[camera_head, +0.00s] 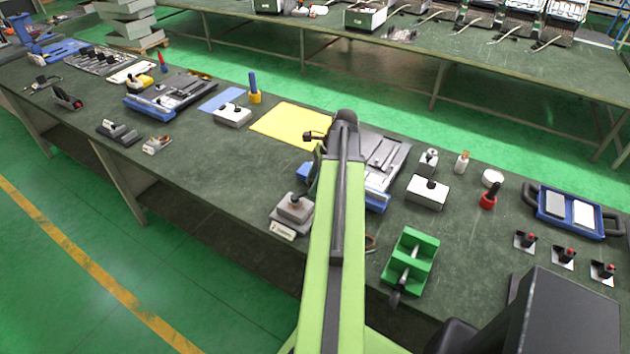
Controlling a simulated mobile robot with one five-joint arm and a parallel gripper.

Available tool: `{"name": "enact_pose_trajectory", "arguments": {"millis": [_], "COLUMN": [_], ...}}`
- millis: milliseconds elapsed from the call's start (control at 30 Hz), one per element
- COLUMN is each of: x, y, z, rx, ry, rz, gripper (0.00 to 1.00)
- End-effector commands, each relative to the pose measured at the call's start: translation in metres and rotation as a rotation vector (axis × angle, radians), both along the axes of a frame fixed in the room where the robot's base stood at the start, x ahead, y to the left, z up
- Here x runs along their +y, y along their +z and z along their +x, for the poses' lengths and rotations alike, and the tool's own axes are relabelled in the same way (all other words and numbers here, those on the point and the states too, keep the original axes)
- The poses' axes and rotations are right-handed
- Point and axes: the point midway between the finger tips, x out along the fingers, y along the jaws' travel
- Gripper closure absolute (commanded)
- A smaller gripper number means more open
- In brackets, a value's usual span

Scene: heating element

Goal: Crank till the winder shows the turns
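A green frame (424,246) with a pale rod across it stands on the near bench, just right of my arm. A dark crank-like handle (395,297) sticks out at its front end. It looks like the winder; no reading of turns is legible on it. My green arm rises from the bottom middle to a dark joint at its top. Nothing is seen touching the crank handle.
A grey block with a small label (283,230) sits left of my arm. A blue-framed tray (381,190) is partly hidden behind it. A yellow mat (290,121) lies flat and bare.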

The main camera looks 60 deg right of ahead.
Motion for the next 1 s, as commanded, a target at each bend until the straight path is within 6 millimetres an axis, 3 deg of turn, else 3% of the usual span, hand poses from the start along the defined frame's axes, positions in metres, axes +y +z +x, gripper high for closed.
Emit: {"name": "enact_pose_trajectory", "arguments": {"millis": [367,467,1000], "x": [0.001,-0.002,-0.037], "y": [0.005,0.020,0.139], "z": [0.001,-0.002,-0.033], "rx": [0.000,0.000,0.000], "ry": [0.003,0.002,0.003], "rz": [0.000,0.000,0.000], "gripper": [0.56,0.56,0.56]}}
